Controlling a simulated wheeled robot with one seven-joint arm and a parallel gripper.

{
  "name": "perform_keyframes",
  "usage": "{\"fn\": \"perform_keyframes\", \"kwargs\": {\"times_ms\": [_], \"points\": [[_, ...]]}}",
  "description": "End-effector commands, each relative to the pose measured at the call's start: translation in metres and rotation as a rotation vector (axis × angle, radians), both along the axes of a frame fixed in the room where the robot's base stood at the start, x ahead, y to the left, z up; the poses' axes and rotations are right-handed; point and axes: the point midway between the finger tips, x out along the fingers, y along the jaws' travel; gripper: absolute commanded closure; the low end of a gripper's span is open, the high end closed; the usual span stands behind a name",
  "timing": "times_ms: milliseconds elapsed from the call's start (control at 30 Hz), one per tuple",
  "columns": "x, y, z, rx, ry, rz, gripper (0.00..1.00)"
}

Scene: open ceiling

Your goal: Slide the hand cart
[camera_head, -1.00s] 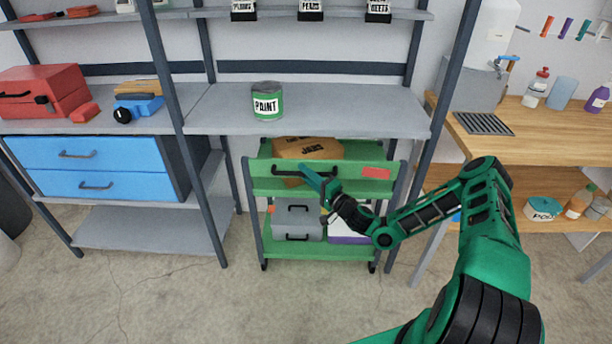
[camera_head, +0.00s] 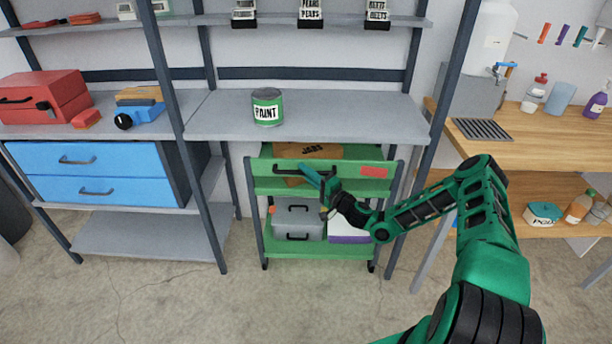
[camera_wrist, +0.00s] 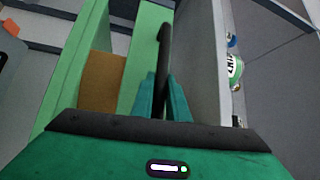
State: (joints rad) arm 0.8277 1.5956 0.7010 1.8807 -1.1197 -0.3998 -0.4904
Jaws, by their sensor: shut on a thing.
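The green hand cart (camera_head: 325,250) stands on the floor under the grey shelf, between the shelf uprights. A black bar handle (camera_head: 283,170) runs along the front of its upper tier. My gripper (camera_head: 306,172) is shut on the handle near its right end. In the wrist view the black handle (camera_wrist: 165,45) passes between the two teal fingers of my gripper (camera_wrist: 164,95). A brown cardboard box (camera_head: 325,151) lies in the upper tier, and it also shows in the wrist view (camera_wrist: 102,82). A grey toolbox (camera_head: 298,222) stands on the lower tier.
A green paint can (camera_head: 267,107) stands on the shelf (camera_head: 340,115) above the cart. Dark shelf uprights (camera_head: 432,140) flank the cart closely. A wooden workbench (camera_head: 560,132) is at right and blue drawers (camera_head: 95,170) at left. The floor in front is clear.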

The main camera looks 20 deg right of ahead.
Motion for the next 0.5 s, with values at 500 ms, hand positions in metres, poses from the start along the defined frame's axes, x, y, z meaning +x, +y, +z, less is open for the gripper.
{"fn": "perform_keyframes", "kwargs": {"times_ms": [500], "points": [[-0.019,-0.015,-0.005,-0.002,0.003,-0.010,0.78]]}}
